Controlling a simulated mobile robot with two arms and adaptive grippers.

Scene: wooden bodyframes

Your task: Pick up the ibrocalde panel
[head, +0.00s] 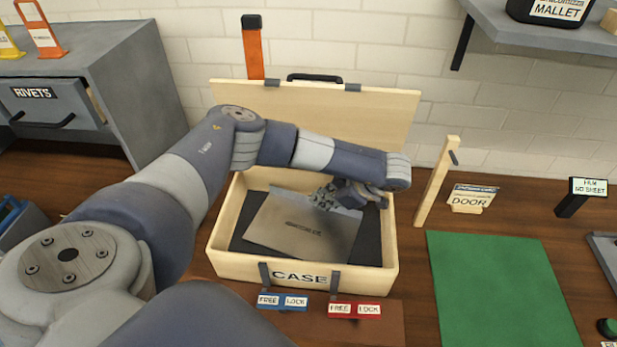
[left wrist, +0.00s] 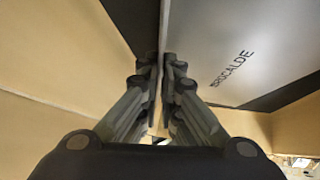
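The ibrocalde panel (head: 300,232) is a thin grey metal sheet with dark lettering, lying tilted inside the open wooden case (head: 232,262) over its dark floor. My left gripper (head: 326,196) reaches down into the case at the panel's far right edge. In the left wrist view the fingers (left wrist: 161,68) are close together, one on each side of the panel's thin edge, and look shut on it. The panel's face with part of its name (left wrist: 232,60) shows to the right of the fingers. My right gripper is not in view.
The case lid (head: 390,112) stands open at the back. Blue (head: 283,299) and red (head: 355,310) FREE/LOCK labels lie in front of the case. A wooden post (head: 436,185) and a DOOR sign (head: 472,198) stand right. A green mat (head: 500,290) is clear.

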